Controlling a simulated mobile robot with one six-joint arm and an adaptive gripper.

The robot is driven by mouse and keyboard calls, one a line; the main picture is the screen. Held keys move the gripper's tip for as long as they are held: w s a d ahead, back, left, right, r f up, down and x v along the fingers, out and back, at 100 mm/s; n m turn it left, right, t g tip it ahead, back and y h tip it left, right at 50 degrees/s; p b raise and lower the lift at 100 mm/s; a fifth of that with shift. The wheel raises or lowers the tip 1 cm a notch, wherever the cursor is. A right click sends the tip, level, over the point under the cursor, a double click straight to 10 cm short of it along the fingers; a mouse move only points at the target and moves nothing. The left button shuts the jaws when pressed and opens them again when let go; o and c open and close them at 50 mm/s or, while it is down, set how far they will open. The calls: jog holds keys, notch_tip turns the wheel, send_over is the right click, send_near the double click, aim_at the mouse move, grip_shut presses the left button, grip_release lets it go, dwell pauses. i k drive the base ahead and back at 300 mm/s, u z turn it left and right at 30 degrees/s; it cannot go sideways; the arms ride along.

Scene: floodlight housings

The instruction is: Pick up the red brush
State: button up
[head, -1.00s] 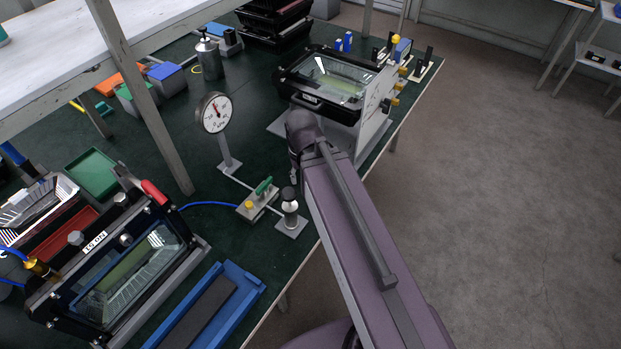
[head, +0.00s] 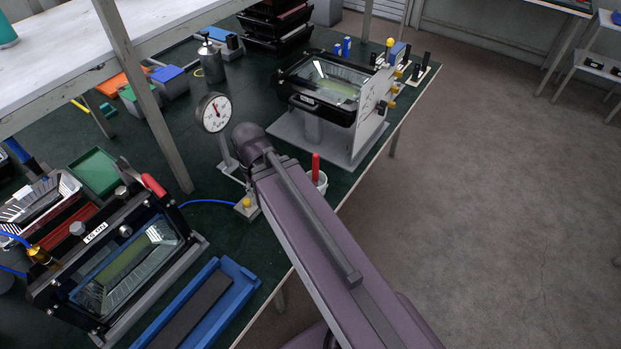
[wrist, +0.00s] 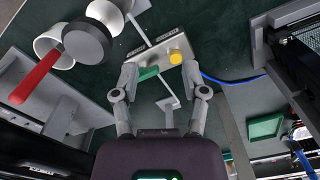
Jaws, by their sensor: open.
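The red brush (head: 316,166) stands handle up in a small white cup (head: 320,183) near the bench's right edge, just right of my arm in the head view. In the wrist view its red handle (wrist: 36,80) shows at the left, beside the white cup (wrist: 42,42); its lower end is not visible. My gripper (wrist: 160,74) is open and empty, its fingers apart over the valve block with a green lever and yellow knob (wrist: 176,57). The brush lies left of both fingers. In the head view my arm hides the gripper.
A black-topped round post (wrist: 87,42) stands close to the cup. A pressure gauge (head: 214,113) stands left of my arm. A floodlight housing on a stand (head: 325,85) is behind the cup. A fixture (head: 125,265) and blue tray (head: 215,300) are at front left.

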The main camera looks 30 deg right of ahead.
aim_at(316, 157)
jog(key=u, duration=0.1)
jog(key=k, duration=1.75)
jog(key=z, duration=0.35)
jog(key=i, duration=1)
jog(key=z, duration=0.05)
